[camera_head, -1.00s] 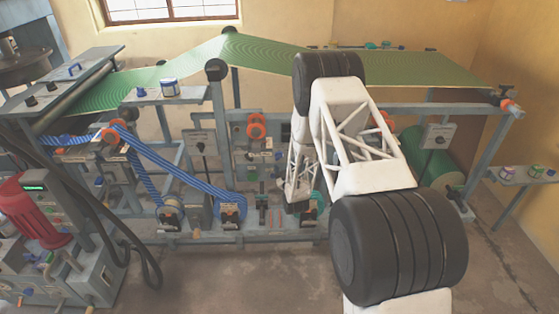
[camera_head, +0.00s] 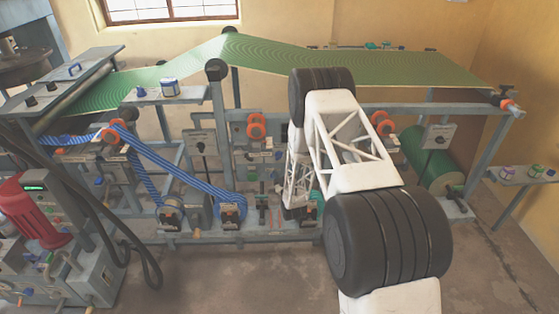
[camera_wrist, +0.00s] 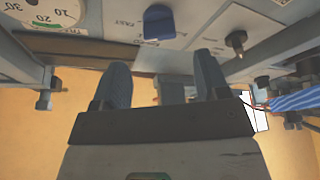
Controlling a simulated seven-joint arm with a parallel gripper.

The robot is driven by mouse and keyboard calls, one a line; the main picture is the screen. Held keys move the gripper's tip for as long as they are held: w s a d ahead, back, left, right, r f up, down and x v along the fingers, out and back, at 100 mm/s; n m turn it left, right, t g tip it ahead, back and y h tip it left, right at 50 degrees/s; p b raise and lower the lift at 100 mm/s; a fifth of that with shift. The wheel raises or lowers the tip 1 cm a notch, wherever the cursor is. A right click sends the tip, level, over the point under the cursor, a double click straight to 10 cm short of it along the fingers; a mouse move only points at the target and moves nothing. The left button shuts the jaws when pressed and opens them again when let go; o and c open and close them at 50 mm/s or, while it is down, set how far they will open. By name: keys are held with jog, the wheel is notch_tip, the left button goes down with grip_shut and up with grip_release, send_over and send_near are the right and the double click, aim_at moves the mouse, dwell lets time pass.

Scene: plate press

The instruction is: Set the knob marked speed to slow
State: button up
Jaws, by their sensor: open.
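I cannot read a speed label or tell which way the knob points. My gripper (camera_wrist: 160,62) is open, its two grey fingers apart with nothing held. The fingers reach toward the panel, and the knob shows beyond the gap between them, apart from both tips. In the head view my arm hides this knob, and the gripper itself is mostly hidden behind the lower wrist.
A round dial (camera_wrist: 48,12) with numbers is left of the knob. In the head view, frame posts, blue webbing (camera_head: 205,183) and the green sheet (camera_head: 385,68) surround the arm.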

aim_at(279, 159)
jog(key=x, duration=0.6)
jog(key=shift+w+r, duration=0.15)
jog(key=shift+w, duration=0.1)
jog(key=shift+c, duration=0.5)
jog(key=c, duration=0.8)
